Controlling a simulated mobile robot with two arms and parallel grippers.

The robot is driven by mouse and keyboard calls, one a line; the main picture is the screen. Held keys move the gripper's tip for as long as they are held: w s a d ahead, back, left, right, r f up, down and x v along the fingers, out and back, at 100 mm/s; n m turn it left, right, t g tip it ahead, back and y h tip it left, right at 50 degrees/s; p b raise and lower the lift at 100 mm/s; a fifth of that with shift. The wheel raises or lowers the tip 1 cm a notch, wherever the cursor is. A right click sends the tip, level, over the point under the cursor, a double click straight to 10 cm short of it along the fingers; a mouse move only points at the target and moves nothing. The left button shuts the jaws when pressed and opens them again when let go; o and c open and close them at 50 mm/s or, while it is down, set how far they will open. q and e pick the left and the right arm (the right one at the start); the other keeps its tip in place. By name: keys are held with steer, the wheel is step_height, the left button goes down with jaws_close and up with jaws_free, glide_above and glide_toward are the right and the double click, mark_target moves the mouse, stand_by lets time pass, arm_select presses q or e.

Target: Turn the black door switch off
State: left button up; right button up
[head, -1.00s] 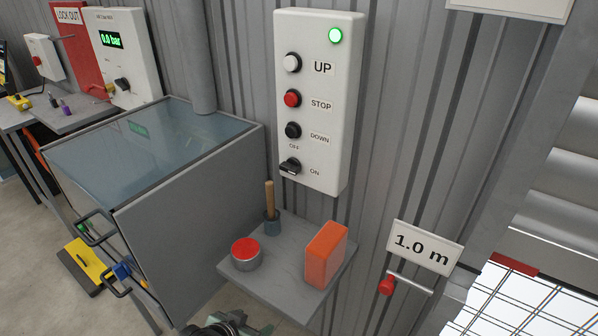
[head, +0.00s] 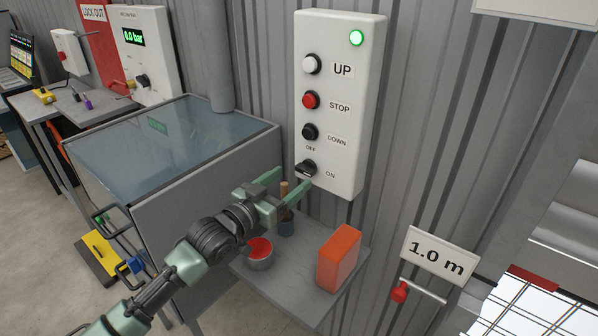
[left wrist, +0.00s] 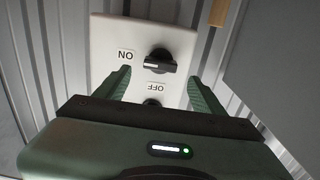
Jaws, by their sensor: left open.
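The black door switch (head: 306,168) is a rotary knob low on the white control box (head: 372,100), between the OFF and ON labels. In the left wrist view the switch (left wrist: 160,62) has its white mark on the side toward the ON label. The green lamp (head: 356,38) at the top of the box is lit. My left gripper (head: 290,180) is open and empty, just in front of and slightly below the switch. In the left wrist view the fingers (left wrist: 158,82) stand either side of the switch's line, apart from it. My right gripper is not in view.
Below the box a small grey shelf (head: 325,295) holds an orange block (head: 339,258), a red-topped tin (head: 260,252) and a wooden-handled tool partly behind my gripper. A glass-topped grey cabinet (head: 170,140) stands left. A red-knobbed lever (head: 399,292) is at the lower right.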

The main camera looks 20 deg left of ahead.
mark_target(302, 171)
arm_select(q)
steer(key=x, duration=0.4)
steer(key=shift+w+p, duration=0.15)
steer(key=shift+p, duration=0.15)
steer(key=c, duration=1.4)
steer(key=shift+o, duration=0.2)
